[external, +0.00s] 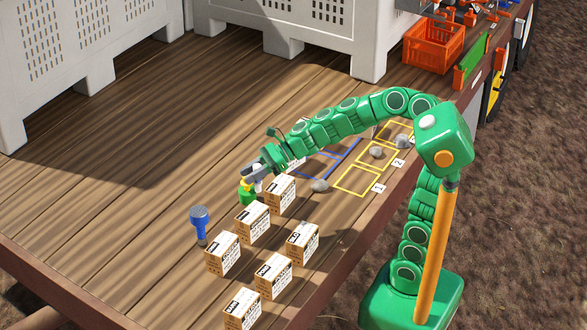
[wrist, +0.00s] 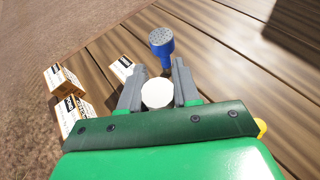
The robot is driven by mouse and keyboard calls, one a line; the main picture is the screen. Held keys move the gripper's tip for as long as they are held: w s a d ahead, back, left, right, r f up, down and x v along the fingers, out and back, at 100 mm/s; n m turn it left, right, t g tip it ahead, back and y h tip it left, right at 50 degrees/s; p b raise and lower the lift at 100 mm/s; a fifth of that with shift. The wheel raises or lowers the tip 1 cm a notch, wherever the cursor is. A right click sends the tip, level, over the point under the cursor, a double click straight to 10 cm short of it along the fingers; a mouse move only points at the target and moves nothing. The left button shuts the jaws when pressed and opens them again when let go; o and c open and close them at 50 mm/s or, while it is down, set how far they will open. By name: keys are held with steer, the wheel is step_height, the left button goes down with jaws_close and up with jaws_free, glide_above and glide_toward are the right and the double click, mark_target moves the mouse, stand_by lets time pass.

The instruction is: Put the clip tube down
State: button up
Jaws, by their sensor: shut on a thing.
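My gripper (external: 255,174) is over the wooden deck, beside the small cartons. In the wrist view its two grey fingers (wrist: 157,88) are shut on the clip tube, whose round white end (wrist: 157,94) shows between them. In the external view a white part of the tube (external: 258,184) shows at the fingers. A small green and yellow piece (external: 247,195) shows just below; I cannot tell whether it is part of the tube. The tube's lower end is hidden, and I cannot tell whether it touches the deck.
Several cartons (external: 253,222) stand close by on the right and in front. Yellow and blue outlined zones (external: 355,181) with grey stones lie right. Open deck (external: 120,205) lies left.

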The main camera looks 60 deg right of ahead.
steer(key=w+a+r+m+t+h, duration=0.2)
steer(key=w+a+m+t+h, duration=0.15)
steer(key=w+a, duration=0.35)
steer(key=w+a+r+m+t+h, duration=0.25)
steer(key=w+a+m+h, duration=0.2)
steer(key=w+a, duration=0.25)
steer(key=s+a+f+m+g+h, duration=0.1)
steer(key=s+a+f+m+h, duration=0.1)
steer(key=s+a+m+h, duration=0.9)
steer(key=shift+w+a+f+n+y, duration=0.55)
steer(key=shift+w+a+f, duration=0.8)
steer(key=shift+f, duration=1.7)
steer(key=shift+w+a+f+n+y, duration=0.55)
steer(key=shift+w+a+f, duration=0.8)
steer(key=shift+f, duration=1.75)
steer(key=shift+w+a+f+n+y, duration=0.4)
steer(key=shift+w+a+f+n, duration=0.4)
steer(key=shift+w+f, duration=1.65)
